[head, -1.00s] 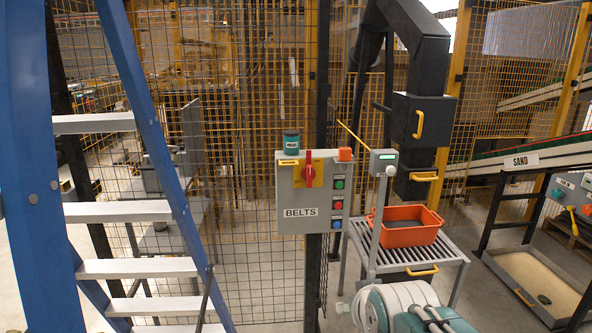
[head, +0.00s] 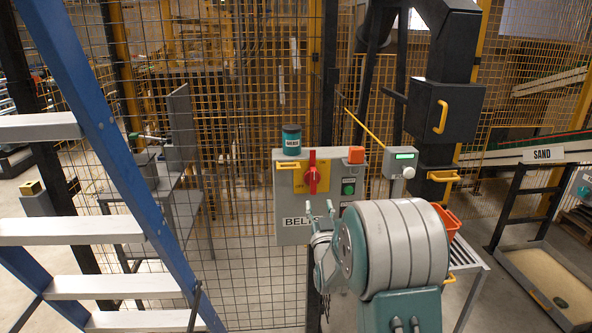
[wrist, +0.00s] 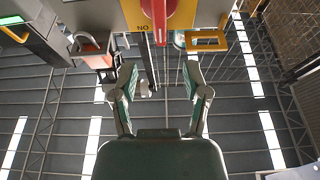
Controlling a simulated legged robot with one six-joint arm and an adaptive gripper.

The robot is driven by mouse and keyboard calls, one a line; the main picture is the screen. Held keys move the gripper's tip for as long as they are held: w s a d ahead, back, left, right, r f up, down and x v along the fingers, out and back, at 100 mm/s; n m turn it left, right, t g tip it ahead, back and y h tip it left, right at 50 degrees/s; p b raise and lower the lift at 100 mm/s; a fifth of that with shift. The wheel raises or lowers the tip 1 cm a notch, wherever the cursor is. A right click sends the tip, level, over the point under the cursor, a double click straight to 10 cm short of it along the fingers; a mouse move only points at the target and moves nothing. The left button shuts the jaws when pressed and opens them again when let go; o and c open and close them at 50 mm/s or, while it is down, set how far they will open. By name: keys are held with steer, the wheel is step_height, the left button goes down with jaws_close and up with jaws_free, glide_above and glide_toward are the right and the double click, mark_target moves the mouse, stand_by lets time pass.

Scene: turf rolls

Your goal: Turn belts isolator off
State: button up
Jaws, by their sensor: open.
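The belts isolator is a red rotary handle (head: 312,173) on a yellow plate (head: 298,178), on a grey box (head: 285,210) partly lettered "BEL". The handle stands upright. In the wrist view the red handle (wrist: 181,22) shows at the top edge, with an inverted "ON" beside it on the yellow plate. My gripper (head: 319,206) is open and empty, in front of the lower part of the box and below the handle. In the wrist view its two fingers (wrist: 160,78) are spread apart, clear of the handle. My arm hides the box's lower right.
A teal jar (head: 291,140) and an orange object (head: 356,155) sit at the box's top. A green button (head: 348,189) is right of the handle. A small grey post unit (head: 400,162) stands right. A blue ladder (head: 130,160) is left; mesh fence lies behind.

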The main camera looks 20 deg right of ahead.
mark_target(314, 180)
steer(key=x, duration=1.1)
steer(key=shift+w+d, duration=0.15)
